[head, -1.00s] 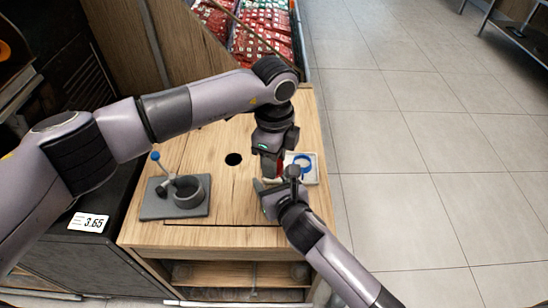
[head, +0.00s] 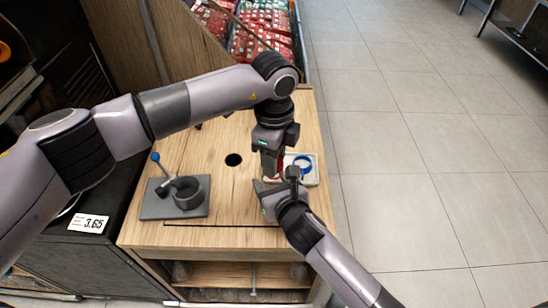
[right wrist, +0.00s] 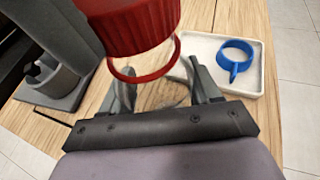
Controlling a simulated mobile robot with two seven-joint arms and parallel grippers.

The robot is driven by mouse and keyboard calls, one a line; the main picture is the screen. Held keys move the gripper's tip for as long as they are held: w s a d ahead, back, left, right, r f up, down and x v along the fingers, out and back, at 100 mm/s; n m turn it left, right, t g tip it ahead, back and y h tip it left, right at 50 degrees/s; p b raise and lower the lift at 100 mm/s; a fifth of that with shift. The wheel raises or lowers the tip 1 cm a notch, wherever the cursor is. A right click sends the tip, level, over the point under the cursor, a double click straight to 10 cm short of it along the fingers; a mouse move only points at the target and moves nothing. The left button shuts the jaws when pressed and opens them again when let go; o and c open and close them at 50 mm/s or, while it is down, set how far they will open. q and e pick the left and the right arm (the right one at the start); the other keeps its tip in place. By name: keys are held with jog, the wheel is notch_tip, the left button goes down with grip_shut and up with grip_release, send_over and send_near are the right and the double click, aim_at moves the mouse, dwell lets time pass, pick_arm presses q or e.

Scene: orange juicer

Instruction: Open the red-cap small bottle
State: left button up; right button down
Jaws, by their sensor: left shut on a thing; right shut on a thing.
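The red cap (right wrist: 135,25) fills the top of the right wrist view, with a thin red ring (right wrist: 145,76) just below it. The small bottle's clear body (right wrist: 160,95) shows faintly between my right gripper's fingers (right wrist: 165,88). My right gripper (head: 277,184) is shut on the bottle near the table's right side. My left gripper (head: 272,172) points down from above and is shut on the red cap, mostly hiding it in the head view. I cannot tell whether the cap is still joined to the bottle.
A white tray (head: 311,179) with a blue ring-shaped piece (head: 302,162) lies just right of the grippers. A grey juicer (head: 188,192) on a flat base stands at the left. The wooden table (head: 228,205) has a round hole (head: 233,160); its middle is clear.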

pick_arm(q)
jog(key=shift+r, duration=0.65)
jog(key=shift+r, duration=2)
pick_arm(e)
jog(key=shift+c, duration=0.8)
grip_release()
